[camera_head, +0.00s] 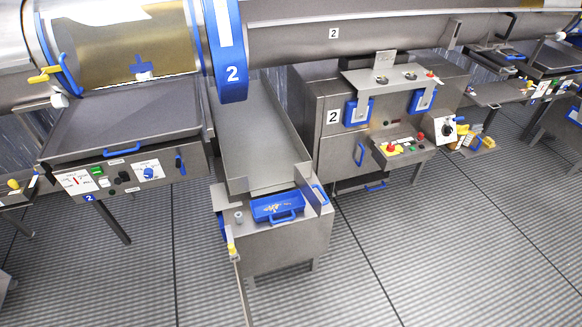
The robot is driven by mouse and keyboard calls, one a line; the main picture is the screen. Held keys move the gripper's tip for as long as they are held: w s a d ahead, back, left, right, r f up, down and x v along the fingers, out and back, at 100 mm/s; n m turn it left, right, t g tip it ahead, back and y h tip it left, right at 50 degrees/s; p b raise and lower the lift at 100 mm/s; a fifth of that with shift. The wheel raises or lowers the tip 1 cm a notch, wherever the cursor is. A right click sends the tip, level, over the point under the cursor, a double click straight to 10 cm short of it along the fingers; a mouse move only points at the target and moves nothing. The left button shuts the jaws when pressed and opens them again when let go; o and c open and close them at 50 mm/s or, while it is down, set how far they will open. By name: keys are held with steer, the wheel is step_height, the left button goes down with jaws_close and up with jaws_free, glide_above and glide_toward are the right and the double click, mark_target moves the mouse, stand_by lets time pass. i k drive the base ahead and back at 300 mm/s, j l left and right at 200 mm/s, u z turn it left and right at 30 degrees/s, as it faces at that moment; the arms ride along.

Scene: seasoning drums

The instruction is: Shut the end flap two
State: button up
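A blue flap-like panel (277,207) with a blue handle lies at the near end of the long grey trough (262,135), on top of a steel stand; it looks tilted, with tan crumbs on it. I cannot tell for sure that it is end flap two, or whether it is fully shut. A blue ring marked 2 (232,75) goes around the drum above the trough. My gripper is not in this view.
A steel cabinet marked 2 (335,125) with blue handles and buttons stands right of the trough. A tray table with a control panel (115,180) stands left. A yellow-topped lever (232,248) rises beside the stand. The ribbed floor (450,250) in front is clear.

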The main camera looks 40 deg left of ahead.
mark_target(307, 190)
steer(key=i+l+u, duration=0.2)
steer(key=u, duration=0.2)
steer(key=i+l+u, duration=0.25)
steer(key=u, duration=0.15)
steer(key=i+l+u, duration=0.1)
steer(key=l+u, duration=0.25)
steer(key=i+l+u, duration=0.1)
steer(key=l+u, duration=1.1)
steer(key=i+l+u, duration=0.15)
steer(key=l+u, duration=0.2)
steer(key=l, duration=0.3)
steer(key=l+u, duration=0.35)
steer(key=l, duration=0.25)
steer(key=i+l+u, duration=0.2)
steer(key=i+l, duration=0.2)
steer(key=i, duration=0.3)
steer(key=i+l+u, duration=0.2)
steer(key=i+l, duration=0.3)
steer(key=i, duration=0.15)
